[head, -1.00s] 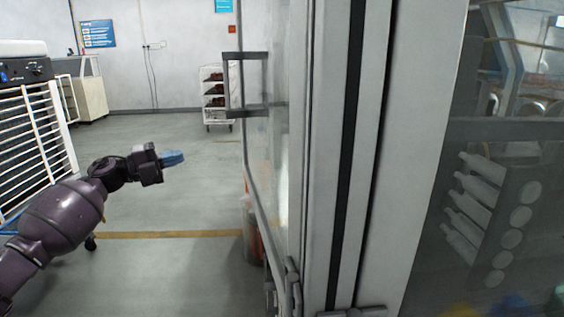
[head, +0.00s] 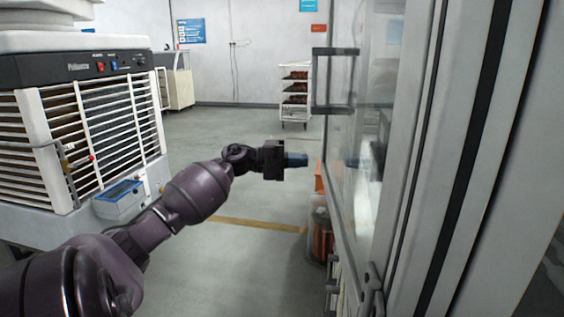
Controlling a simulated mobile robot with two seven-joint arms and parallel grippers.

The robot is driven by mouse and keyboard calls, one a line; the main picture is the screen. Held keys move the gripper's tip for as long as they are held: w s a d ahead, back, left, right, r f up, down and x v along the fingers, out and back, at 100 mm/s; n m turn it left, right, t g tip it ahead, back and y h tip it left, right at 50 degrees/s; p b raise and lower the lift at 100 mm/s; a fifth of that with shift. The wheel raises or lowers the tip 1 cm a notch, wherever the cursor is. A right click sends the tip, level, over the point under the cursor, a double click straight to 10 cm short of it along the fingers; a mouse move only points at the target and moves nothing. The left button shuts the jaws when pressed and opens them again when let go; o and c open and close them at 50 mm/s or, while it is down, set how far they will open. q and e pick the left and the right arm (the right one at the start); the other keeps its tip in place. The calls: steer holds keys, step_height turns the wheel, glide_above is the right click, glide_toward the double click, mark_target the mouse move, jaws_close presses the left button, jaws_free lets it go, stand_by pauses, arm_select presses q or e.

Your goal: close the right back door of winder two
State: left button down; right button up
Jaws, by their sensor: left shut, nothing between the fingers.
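The door (head: 372,150) of the machine is a glazed panel in a grey frame at right of centre. It stands swung out from the grey machine frame (head: 455,160), seen at a steep angle. A dark bracket handle (head: 318,82) sticks out to the left near its far edge. My left gripper (head: 306,160) is shut and empty, with blue fingertips. It points right, below the handle, close to the door's far edge in the picture. I cannot tell whether it touches the door. My right gripper is not in view.
A white slatted unit with a control panel (head: 90,66) stands at the left, near my left arm. A white rack cart (head: 295,95) stands by the back wall. An orange and dark object (head: 321,230) is beside the door's lower edge. The floor between is clear.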

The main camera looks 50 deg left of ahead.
mark_target(324, 161)
arm_select(q)
steer(key=shift+x, duration=1.9)
steer(key=shift+w+d, duration=0.15)
steer(key=w+d+m+g+h+b, duration=0.2)
steer(key=w+d, duration=0.3)
steer(key=shift+w+d+b, duration=0.25)
steer(key=shift+w+b, duration=0.05)
steer(key=shift+b, duration=0.05)
steer(key=shift+r+g+h, duration=0.2)
steer(key=shift+g+h, duration=0.1)
steer(key=shift+h, duration=0.1)
